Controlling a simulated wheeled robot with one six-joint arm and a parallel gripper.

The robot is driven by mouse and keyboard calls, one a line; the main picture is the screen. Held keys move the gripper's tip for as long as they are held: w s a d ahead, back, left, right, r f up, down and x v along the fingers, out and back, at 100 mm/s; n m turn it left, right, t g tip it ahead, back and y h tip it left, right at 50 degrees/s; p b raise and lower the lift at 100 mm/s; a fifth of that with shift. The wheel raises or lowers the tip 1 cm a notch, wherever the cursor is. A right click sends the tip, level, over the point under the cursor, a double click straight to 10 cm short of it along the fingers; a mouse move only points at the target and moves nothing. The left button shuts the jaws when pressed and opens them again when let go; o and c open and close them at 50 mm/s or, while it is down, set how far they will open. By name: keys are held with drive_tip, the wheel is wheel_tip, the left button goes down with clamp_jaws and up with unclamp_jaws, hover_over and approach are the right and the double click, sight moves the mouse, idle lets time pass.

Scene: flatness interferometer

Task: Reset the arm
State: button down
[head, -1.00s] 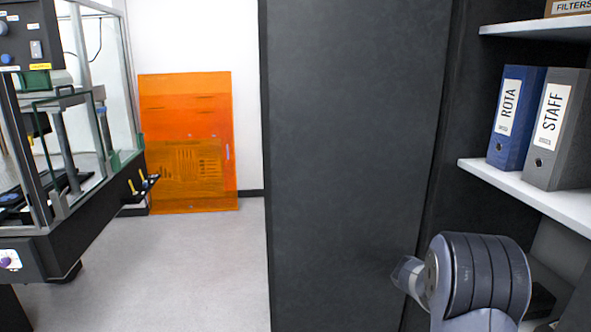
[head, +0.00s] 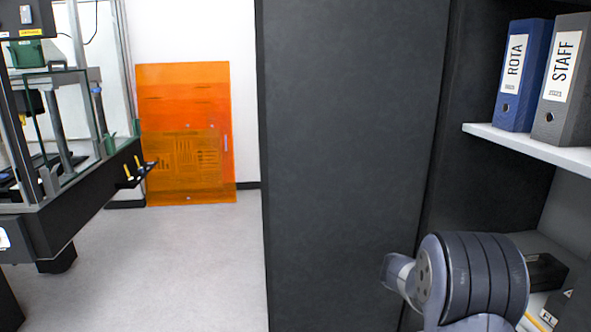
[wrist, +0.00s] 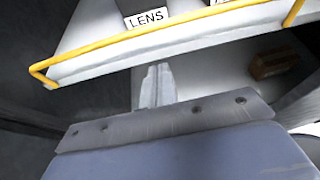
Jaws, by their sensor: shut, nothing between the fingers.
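My arm (head: 470,280) shows at the lower right of the head view, in front of the dark cabinet side and the shelves. My gripper (wrist: 156,70) shows in the wrist view as two grey fingers close together, shut and empty. Its tips point toward a white shelf edge with a yellow rail (wrist: 170,35) across the top of that view. The fingertips appear just below this edge; whether they touch it I cannot tell. The gripper cannot be made out in the head view.
A tall dark panel (head: 350,150) fills the middle. Shelves on the right hold a blue ROTA binder (head: 520,80) and a grey STAFF binder (head: 562,85). A framed machine (head: 60,170) stands left. An orange sheet (head: 185,135) leans on the wall; floor (head: 180,250) before it is clear.

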drive_tip(key=f+h+b, duration=0.1)
drive_tip(key=b, duration=0.3)
drive_tip(key=f+h+b, duration=0.1)
drive_tip(key=h+b, duration=0.1)
drive_tip(key=b, duration=0.2)
drive_tip(key=f+t+h+b, duration=0.1)
drive_tip(key=b, duration=0.3)
drive_tip(key=shift+w+a+f, duration=0.1)
drive_tip(key=shift+a+f, duration=0.15)
drive_tip(key=shift+a, duration=0.05)
drive_tip(key=shift+h+b, duration=0.4)
drive_tip(key=shift+b, duration=0.15)
